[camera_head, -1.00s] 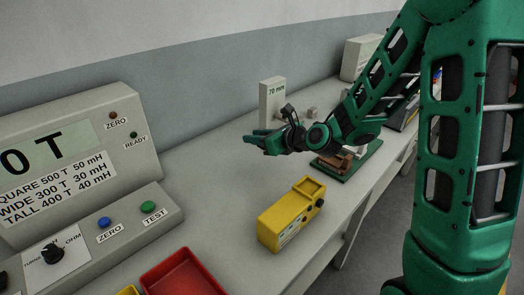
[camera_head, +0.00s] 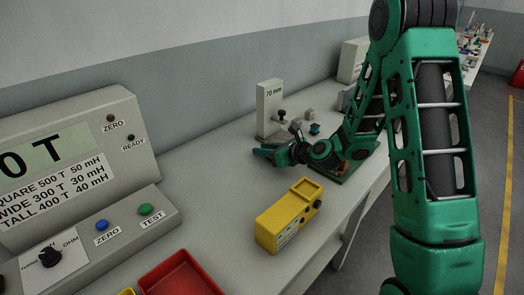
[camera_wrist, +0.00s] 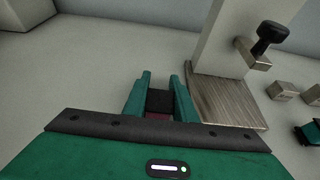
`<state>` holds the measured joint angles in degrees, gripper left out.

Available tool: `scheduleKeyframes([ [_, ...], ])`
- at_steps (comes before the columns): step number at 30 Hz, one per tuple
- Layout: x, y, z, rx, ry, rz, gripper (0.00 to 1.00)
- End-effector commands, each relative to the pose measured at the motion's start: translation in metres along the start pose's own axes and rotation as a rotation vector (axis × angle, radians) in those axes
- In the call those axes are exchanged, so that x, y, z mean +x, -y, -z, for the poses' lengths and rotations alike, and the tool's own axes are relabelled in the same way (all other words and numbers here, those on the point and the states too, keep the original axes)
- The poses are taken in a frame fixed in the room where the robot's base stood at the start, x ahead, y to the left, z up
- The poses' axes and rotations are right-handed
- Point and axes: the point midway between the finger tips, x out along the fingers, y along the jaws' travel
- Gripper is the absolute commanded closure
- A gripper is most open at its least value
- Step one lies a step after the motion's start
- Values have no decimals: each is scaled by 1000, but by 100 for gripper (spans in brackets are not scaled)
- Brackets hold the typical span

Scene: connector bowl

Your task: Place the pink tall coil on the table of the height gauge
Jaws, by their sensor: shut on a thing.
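My gripper (camera_head: 263,151) is low over the bench, left of and in front of the height gauge (camera_head: 268,98), a pale upright block marked 70 mm. In the wrist view my gripper (camera_wrist: 160,85) is shut on the pink tall coil (camera_wrist: 159,103); its dark top and a strip of dull pink show between the green fingers. The gauge's table (camera_wrist: 228,103), a ribbed metal plate below the column, lies just right of the fingers. The coil appears beside the plate, not over it. In the head view the coil is hidden by my gripper.
A black-knobbed clamp (camera_wrist: 262,45) juts from the gauge column. Small metal blocks (camera_wrist: 283,91) and a small green part (camera_wrist: 306,132) lie to its right. A yellow meter (camera_head: 290,215) and a red tray (camera_head: 182,274) stand nearer. The bench left of the gauge is clear.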

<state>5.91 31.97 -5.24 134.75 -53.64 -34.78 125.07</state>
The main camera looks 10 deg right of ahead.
Motion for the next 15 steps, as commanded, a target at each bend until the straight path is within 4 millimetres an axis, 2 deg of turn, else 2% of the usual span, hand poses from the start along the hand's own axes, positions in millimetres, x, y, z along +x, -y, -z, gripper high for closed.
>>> scheduleKeyframes([
  [8, 1, 0, 2, 1, -1, 0, 98],
  [9, 1, 0, 2, 0, 0, -1, 66],
  [10, 1, 0, 2, 0, 0, -1, 59],
  [15, 1, -1, 2, -1, 0, -1, 57],
])
